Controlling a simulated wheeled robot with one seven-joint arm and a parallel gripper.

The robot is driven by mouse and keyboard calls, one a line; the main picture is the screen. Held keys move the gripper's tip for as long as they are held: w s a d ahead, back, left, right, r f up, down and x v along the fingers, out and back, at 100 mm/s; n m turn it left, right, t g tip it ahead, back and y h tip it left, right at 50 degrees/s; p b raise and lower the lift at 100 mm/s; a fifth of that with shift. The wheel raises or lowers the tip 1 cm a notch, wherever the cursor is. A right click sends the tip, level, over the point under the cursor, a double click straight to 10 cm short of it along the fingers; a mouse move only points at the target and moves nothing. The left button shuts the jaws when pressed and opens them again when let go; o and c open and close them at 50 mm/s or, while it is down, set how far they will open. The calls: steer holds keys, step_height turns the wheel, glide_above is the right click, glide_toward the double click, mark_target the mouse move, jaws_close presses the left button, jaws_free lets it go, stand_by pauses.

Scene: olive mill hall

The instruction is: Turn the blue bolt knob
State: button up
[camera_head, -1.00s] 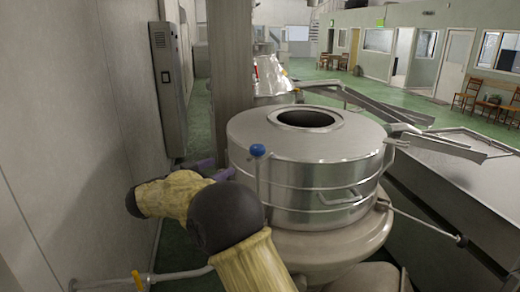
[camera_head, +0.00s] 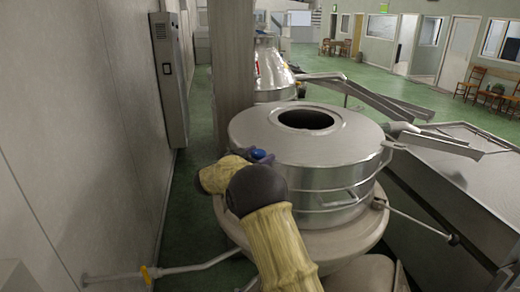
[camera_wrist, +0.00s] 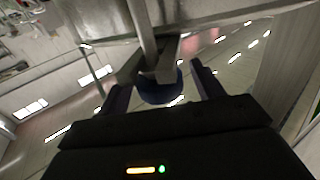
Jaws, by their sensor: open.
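The blue bolt knob (camera_head: 260,154) sits at the near left rim of the round steel vessel (camera_head: 345,145). In the wrist view the knob (camera_wrist: 160,88) is a dark blue round head below a grey metal bolt shaft (camera_wrist: 143,22). My gripper (camera_wrist: 162,85) is open, with one dark finger on each side of the knob and a gap visible beside it. I cannot tell whether either finger touches it. In the head view my arm hides the bolt shaft and most of my gripper.
A pale wall with a grey cabinet (camera_head: 168,78) stands close on the left. A grey column (camera_head: 233,75) rises behind the vessel. A steel trough (camera_head: 460,165) lies on the right.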

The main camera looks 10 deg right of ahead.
steer(key=shift+w+d, duration=0.2)
steer(key=c, duration=1)
